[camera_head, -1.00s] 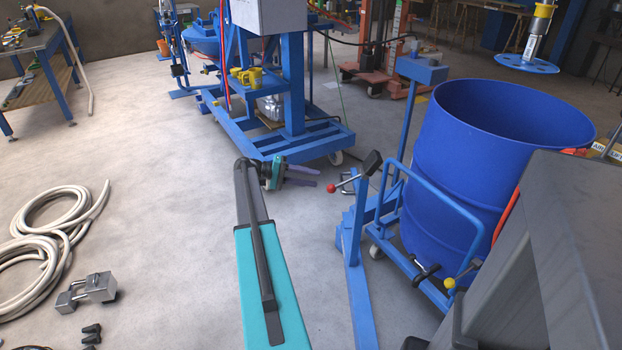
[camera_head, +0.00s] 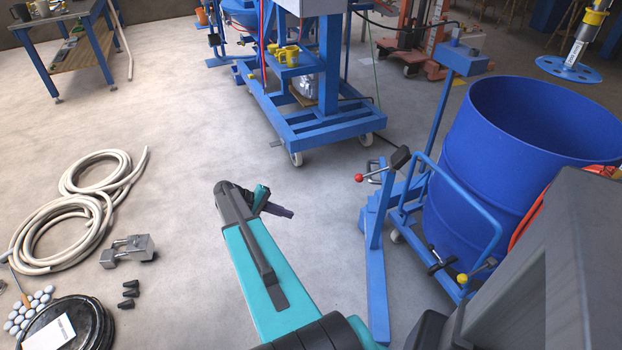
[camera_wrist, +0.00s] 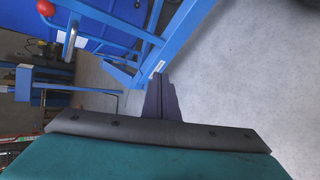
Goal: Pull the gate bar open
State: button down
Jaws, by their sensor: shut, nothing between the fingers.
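The blue tubular bar (camera_head: 462,196), which looks like the gate bar, runs around the front of the big blue drum (camera_head: 530,150) on its trolley. A black clamp with a yellow knob (camera_head: 462,279) sits at its lower end. It appears closed against the drum. My gripper (camera_head: 284,211) is shut and empty, over open floor to the left of the trolley and apart from the bar. In the wrist view its dark fingers (camera_wrist: 165,98) point toward the trolley's blue leg (camera_wrist: 178,40). I cannot tell the bar for sure among the blue tubes there.
The trolley's red-knobbed lever (camera_head: 360,178) and leg (camera_head: 376,280) stand between my gripper and the drum. A blue wheeled machine frame (camera_head: 330,130) stands behind. Coiled hose (camera_head: 85,210) and a metal clamp block (camera_head: 128,250) lie on the left floor.

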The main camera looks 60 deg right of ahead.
jog(key=s+a+f+n+t+y+p, duration=0.2)
jog(key=a+p, duration=0.7)
jog(key=a, duration=1.8)
jog(key=s+a+r+n+t+y+p, duration=0.1)
jog(key=s+a+p, duration=0.3)
jog(key=a, duration=0.8)
jog(key=s+a+r+n+y+p, duration=0.3)
jog(key=s+a, duration=0.4)
jog(key=a, duration=0.6)
jog(key=shift+s+r+n+t+p, duration=0.4)
jog(key=shift+r+n+p, duration=0.15)
jog(key=shift+p, duration=0.5)
jog(key=shift+d, duration=0.2)
